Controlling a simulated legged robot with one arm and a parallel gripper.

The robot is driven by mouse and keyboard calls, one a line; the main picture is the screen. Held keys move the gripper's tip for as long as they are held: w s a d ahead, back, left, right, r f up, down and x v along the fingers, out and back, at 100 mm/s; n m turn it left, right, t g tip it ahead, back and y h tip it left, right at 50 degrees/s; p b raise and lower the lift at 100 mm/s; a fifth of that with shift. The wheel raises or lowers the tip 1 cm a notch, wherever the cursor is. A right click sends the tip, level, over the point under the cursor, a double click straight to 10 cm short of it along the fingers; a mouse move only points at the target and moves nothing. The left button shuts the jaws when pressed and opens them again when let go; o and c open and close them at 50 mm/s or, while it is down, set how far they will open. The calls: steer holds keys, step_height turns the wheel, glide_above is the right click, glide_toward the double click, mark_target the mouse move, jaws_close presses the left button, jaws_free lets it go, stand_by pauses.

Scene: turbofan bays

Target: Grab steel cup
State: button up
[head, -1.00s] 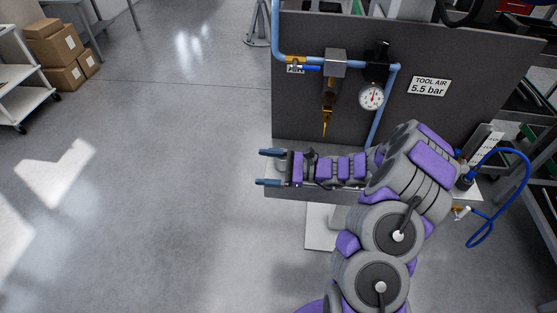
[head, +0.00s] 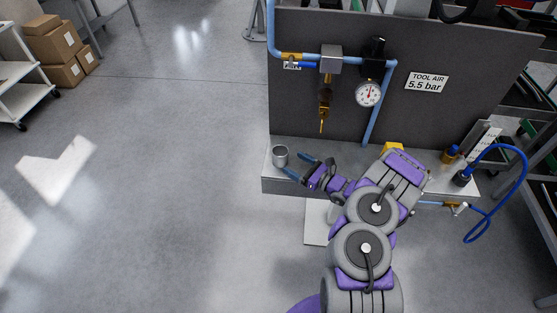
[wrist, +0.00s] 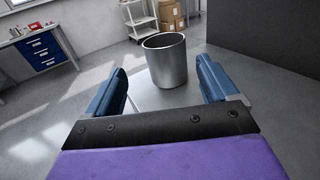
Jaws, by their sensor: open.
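The steel cup (head: 280,156) is a small grey metal cylinder. It stands upright at the left end of the light ledge (head: 268,183) below the dark panel. My gripper (head: 299,167) is open, with its two blue fingers pointing left at the cup. In the wrist view, the cup (wrist: 167,60) shows beyond and between the spread fingers of my gripper (wrist: 163,90). Its open rim is up. The fingers do not appear to touch it. The cup's base is in view on the pale ledge.
The dark panel (head: 440,110) stands behind the ledge, carrying a blue pipe, a brass-tipped filter (head: 325,98) and a pressure gauge (head: 368,94). A blue hose (head: 508,147) loops at the right.

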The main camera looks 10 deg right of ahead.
mark_target(275, 149)
steer(key=b+x, duration=0.2)
steer(key=x, duration=0.7)
steer(key=shift+w+r, duration=0.1)
steer(key=shift+w, duration=0.25)
steer(key=shift+w+d+r, duration=0.1)
steer(key=shift+w+d, duration=0.05)
steer(key=shift+w, duration=0.25)
steer(key=shift+a, duration=0.25)
steer(key=shift+c, duration=0.4)
steer(key=shift+a, duration=0.25)
steer(key=c, duration=0.6)
steer(key=shift+d, duration=0.35)
steer(key=c, duration=0.4)
steer(key=shift+a+r, duration=0.1)
